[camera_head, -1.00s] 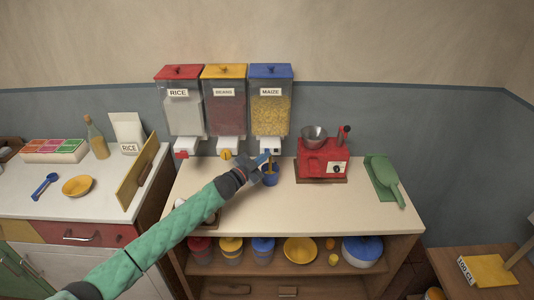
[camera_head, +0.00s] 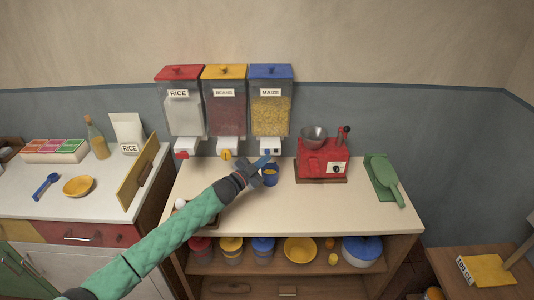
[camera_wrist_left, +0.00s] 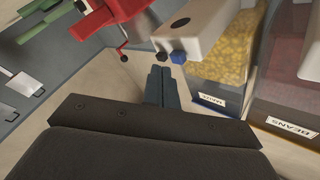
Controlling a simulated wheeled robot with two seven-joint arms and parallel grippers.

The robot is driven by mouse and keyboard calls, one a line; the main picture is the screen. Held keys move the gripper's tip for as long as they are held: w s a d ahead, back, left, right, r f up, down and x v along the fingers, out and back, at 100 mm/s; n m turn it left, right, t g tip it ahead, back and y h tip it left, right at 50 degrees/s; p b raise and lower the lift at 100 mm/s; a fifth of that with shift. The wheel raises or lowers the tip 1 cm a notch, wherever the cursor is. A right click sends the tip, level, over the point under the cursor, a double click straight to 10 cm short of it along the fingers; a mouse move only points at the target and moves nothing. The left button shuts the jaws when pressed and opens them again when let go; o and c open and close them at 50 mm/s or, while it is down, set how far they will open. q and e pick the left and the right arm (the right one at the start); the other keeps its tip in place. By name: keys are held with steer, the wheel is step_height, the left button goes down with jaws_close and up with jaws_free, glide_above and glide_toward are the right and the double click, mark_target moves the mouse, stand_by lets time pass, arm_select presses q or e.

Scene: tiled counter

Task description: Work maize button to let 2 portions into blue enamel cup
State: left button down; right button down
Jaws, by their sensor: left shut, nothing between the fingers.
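The maize dispenser (camera_head: 270,108) has a blue lid, yellow grain and a white outlet block (camera_head: 271,146). In the left wrist view its blue button (camera_wrist_left: 178,57) sticks out from the white block (camera_wrist_left: 203,25). The blue enamel cup (camera_head: 271,179) stands upright on the counter below the outlet, with yellow maize visible inside. My left gripper (camera_head: 263,161) is shut and empty, just left of the cup's rim and below the outlet. In the left wrist view its fingers (camera_wrist_left: 162,88) point toward the button, apart from it. My right gripper is out of view.
Rice (camera_head: 183,112) and beans (camera_head: 226,110) dispensers hang to the left. A red mill (camera_head: 322,158) stands right of the cup, with a green scoop (camera_head: 385,180) beyond. The counter front is mostly clear. Bowls and cups sit on the shelf below.

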arm_select(q)
steer(key=s+p, duration=0.1)
steer(key=s, duration=0.4)
stand_by(0.4)
stand_by(0.6)
